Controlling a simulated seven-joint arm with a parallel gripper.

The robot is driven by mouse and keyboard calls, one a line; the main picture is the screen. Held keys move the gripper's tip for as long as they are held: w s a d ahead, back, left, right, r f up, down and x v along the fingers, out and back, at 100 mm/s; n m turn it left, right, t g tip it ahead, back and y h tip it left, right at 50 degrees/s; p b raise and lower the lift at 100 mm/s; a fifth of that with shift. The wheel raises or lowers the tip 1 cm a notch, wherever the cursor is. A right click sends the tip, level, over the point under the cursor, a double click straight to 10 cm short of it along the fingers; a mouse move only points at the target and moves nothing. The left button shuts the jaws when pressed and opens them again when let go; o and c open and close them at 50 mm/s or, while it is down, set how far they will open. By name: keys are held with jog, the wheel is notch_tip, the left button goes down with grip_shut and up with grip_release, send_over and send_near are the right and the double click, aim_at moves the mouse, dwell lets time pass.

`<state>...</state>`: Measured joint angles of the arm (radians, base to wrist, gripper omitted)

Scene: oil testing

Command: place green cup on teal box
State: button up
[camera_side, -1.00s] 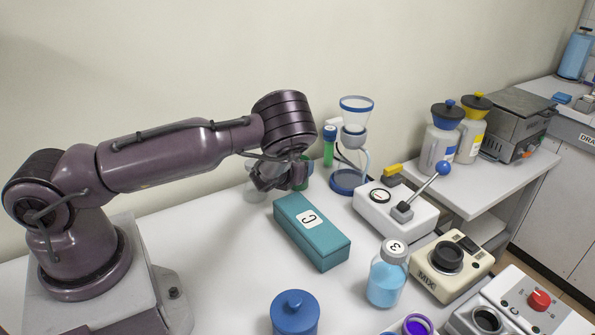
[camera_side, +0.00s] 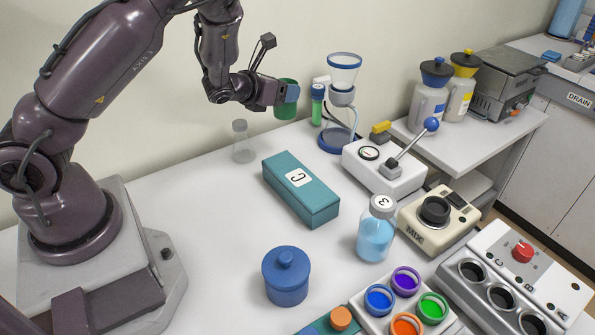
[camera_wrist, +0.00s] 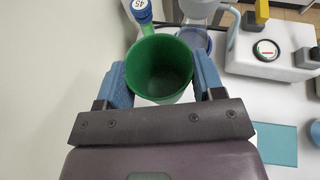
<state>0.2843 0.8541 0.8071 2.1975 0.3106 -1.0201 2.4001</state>
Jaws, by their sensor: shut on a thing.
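The green cup (camera_side: 286,99) is held in the air by my gripper (camera_side: 289,93), which is shut on it. In the wrist view the empty-looking cup (camera_wrist: 160,70) sits upright between the blue fingertips of my gripper (camera_wrist: 163,85). The teal box (camera_side: 322,211), labelled C on top, lies on the white table below and slightly right of the cup in the side view. A teal surface, likely the box (camera_wrist: 278,143), shows at the lower right of the wrist view, apart from the cup.
A clear bottle (camera_side: 242,142) stands left of the box. A green vial (camera_side: 317,105) and a blue-rimmed funnel stand (camera_side: 338,139) are close behind the cup. A lever device (camera_side: 385,170), a blue-liquid bottle (camera_side: 375,238) and a blue jar (camera_side: 286,278) surround the box.

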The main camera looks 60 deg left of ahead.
jog(key=s+d+r+m+g+h, duration=0.15)
jog(key=s+d+m+h, duration=0.35)
jog(key=d+m+h, duration=0.65)
jog(key=n+y, duration=0.1)
jog(key=n, duration=0.1)
send_over(292, 177)
jog(key=shift+f, duration=3.8)
jog(key=o, duration=0.9)
jog(key=shift+f, duration=0.1)
